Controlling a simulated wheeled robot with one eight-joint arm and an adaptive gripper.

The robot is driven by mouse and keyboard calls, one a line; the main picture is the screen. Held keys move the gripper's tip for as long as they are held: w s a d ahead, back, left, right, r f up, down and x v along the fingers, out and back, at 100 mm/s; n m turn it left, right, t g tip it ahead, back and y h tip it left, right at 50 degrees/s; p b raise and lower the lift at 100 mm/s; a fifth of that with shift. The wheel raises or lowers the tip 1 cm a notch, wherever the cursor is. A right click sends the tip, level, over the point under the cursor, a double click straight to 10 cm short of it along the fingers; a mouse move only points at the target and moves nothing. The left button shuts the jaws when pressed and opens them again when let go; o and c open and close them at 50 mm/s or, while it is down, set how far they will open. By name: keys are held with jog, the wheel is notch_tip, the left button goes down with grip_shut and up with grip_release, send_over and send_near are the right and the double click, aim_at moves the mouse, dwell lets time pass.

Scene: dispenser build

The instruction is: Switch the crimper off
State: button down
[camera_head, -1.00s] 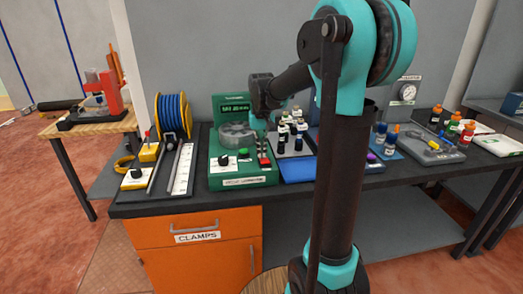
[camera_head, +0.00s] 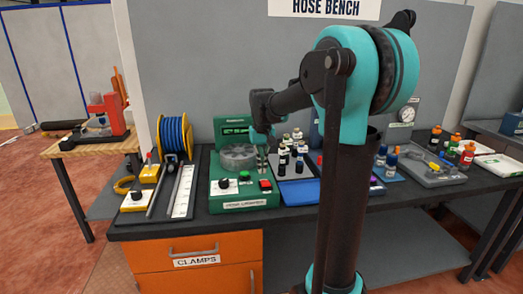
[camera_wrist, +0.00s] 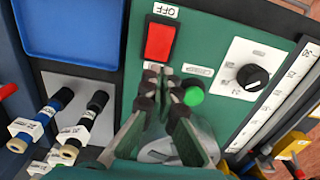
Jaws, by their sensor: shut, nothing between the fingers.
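The crimper (camera_head: 243,203) is a green box on the bench, with a round grey die head (camera_head: 238,158) and a display (camera_head: 236,130) behind it. Its red button (camera_head: 265,185) is in plain view; the wrist view shows this red button (camera_wrist: 160,40) beside an OFF label (camera_wrist: 165,10). A green button (camera_wrist: 193,96) and a black knob (camera_wrist: 252,76) are on the same panel. My gripper (camera_wrist: 163,72) is shut and empty. Its tips appear just below the red button in the wrist view and above the panel in the head view (camera_head: 262,166). I cannot tell the display text.
Several small bottles (camera_head: 298,145) and a blue tray (camera_head: 299,192) stand right of the crimper. A blue hose reel (camera_head: 174,138) and a white ruler strip (camera_head: 183,190) are on its left. An orange drawer unit (camera_head: 195,262) is below the bench.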

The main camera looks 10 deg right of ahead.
notch_tip(320, 180, up, 13)
jog(key=w, duration=0.2)
jog(key=shift+w+f, duration=0.2)
